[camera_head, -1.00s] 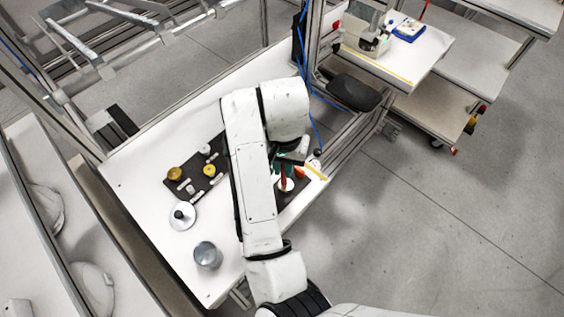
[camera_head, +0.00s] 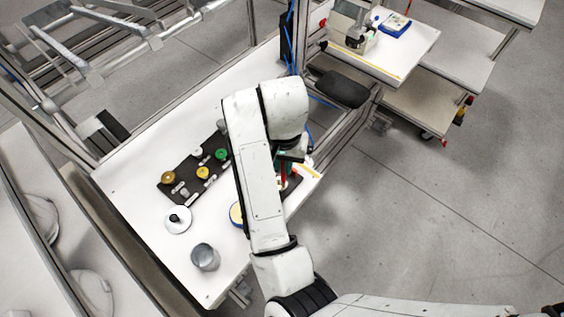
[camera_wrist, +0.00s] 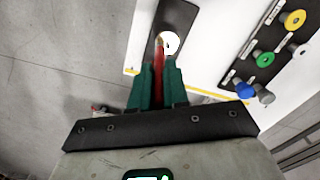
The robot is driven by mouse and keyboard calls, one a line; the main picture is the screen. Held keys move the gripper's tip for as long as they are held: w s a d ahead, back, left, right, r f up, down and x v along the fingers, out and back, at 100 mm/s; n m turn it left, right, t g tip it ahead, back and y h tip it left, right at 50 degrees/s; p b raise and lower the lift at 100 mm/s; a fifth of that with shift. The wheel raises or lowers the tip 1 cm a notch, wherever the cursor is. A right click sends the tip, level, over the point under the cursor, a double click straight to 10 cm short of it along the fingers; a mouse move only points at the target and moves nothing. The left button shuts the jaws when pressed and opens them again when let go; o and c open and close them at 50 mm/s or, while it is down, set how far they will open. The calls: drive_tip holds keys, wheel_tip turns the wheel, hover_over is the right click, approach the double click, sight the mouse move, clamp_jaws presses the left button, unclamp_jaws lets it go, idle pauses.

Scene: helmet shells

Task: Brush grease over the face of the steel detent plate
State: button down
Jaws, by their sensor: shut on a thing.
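My gripper (camera_wrist: 157,85), with green fingers, is shut on a slim red-handled tool (camera_wrist: 158,58), perhaps the brush. In the wrist view its far end reaches over a white round piece (camera_wrist: 171,42) on a dark mat; I cannot tell whether they touch. The red tool also shows in the head view (camera_head: 283,173), mostly behind my arm. I cannot tell for sure which piece is the steel detent plate. A pale disc with a black knob (camera_head: 178,219) lies left of my arm. A yellow-topped round piece with a blue rim (camera_head: 236,214) is partly hidden by my arm.
A dark mat (camera_head: 167,190) on the white bench (camera_head: 130,195) holds yellow, green and white round parts. A grey cylinder (camera_head: 205,257) stands near the front edge. A metal post frame rises behind. A side cart (camera_head: 410,60) stands at the upper right.

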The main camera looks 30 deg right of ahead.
drive_tip(key=shift+w+d+f+p, duration=0.1)
drive_tip(key=shift+w+d+p, duration=0.3)
drive_tip(key=shift+w, duration=0.1)
drive_tip(key=shift+w, duration=0.4)
drive_tip(key=shift+w+a, duration=0.1)
drive_tip(key=shift+w+a, duration=0.15)
drive_tip(key=shift+a, duration=0.05)
drive_tip(key=shift+w+a+p, duration=0.15)
drive_tip(key=shift+a+p, duration=0.15)
drive_tip(key=shift+a, duration=0.45)
idle(0.3)
drive_tip(key=shift+s+a, duration=0.2)
drive_tip(key=shift+s, duration=0.1)
drive_tip(key=shift+s, duration=0.15)
